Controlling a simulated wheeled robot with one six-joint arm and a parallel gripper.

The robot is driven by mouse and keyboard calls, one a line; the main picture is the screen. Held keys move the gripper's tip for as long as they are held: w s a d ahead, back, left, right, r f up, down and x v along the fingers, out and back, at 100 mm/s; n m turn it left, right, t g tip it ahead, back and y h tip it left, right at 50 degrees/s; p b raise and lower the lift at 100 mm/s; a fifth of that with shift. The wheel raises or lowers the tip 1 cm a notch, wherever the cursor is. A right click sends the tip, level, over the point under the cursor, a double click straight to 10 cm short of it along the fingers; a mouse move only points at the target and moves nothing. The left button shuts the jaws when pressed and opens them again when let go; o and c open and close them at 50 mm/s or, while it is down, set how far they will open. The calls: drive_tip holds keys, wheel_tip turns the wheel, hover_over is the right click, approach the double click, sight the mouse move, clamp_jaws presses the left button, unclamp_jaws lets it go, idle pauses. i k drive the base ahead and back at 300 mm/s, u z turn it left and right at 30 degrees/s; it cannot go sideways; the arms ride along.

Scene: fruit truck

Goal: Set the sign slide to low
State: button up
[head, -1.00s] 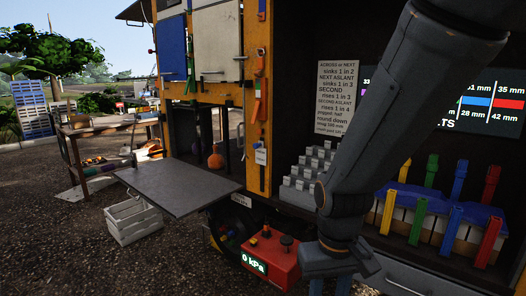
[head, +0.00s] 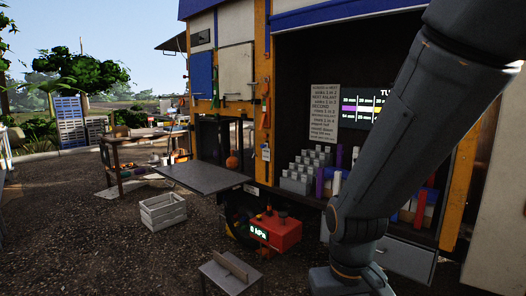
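I cannot make out for sure which thing is the sign slide. A yellow post of the truck (head: 264,60) carries a narrow orange and green piece (head: 263,115) and, below it, a small white tag (head: 266,153). A printed sign (head: 322,112) hangs inside the open bay, its text too small to read fully. A dark display (head: 362,110) with coloured bars is partly hidden behind my arm. My arm crosses the right side of the head view and runs down past the bottom edge. My gripper does not show.
A grey fold-out shelf (head: 205,179) juts from the truck, with a white crate (head: 163,212) on the gravel below. A red box reading 0 kPa (head: 277,233) stands beside a grey stand (head: 231,273). Gravel at lower left is clear.

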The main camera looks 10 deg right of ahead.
sight(265, 150)
drive_tip(key=z, duration=0.7)
drive_tip(key=i, duration=2.95)
drive_tip(key=u, duration=2)
